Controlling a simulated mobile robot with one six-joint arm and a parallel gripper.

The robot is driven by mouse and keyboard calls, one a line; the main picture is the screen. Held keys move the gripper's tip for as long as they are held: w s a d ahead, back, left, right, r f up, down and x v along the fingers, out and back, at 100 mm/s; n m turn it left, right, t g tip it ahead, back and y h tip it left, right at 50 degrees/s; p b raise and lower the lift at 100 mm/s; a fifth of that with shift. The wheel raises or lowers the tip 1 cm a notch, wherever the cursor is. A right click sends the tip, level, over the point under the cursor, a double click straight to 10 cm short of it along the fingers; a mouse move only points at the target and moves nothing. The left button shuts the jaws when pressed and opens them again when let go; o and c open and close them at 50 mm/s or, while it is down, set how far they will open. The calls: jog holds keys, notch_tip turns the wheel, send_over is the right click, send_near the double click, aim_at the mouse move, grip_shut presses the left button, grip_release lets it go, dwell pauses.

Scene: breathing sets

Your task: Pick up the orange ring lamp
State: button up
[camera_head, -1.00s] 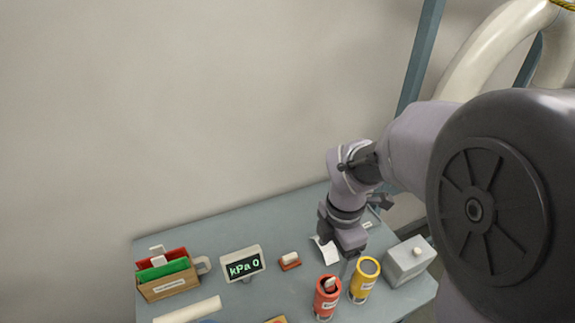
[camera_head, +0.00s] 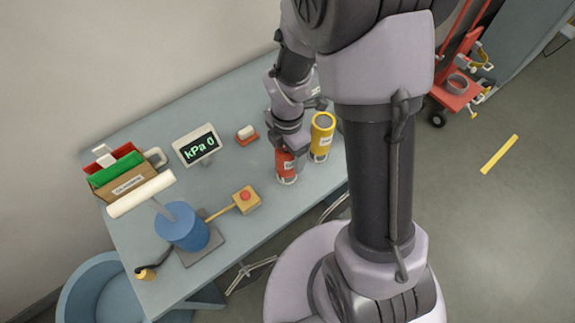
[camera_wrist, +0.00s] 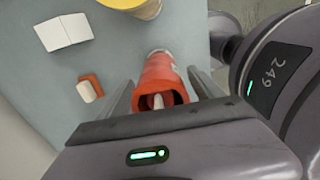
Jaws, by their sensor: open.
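The orange-red cylinder with an open, ring-like top, which I take as the orange ring lamp, stands on the table in the head view (camera_head: 286,170). In the wrist view the lamp (camera_wrist: 159,70) lies between my two finger plates, with a pale piece inside its opening. My gripper (camera_head: 288,146) is open and hides the lamp's top in the head view. In the wrist view my gripper (camera_wrist: 162,88) has one finger on each side of the lamp. I cannot tell whether either finger touches it.
A yellow cylinder (camera_head: 322,137) stands close to the right of the lamp. A small red block with a white top (camera_head: 247,134), a kPa display (camera_head: 197,145), a yellow button box (camera_head: 246,200) and a blue cylinder (camera_head: 181,227) stand to the left. The table (camera_head: 225,170) is bare just left of the lamp.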

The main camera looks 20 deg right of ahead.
grip_shut()
jog(key=shift+r, duration=0.1)
dwell(0.3)
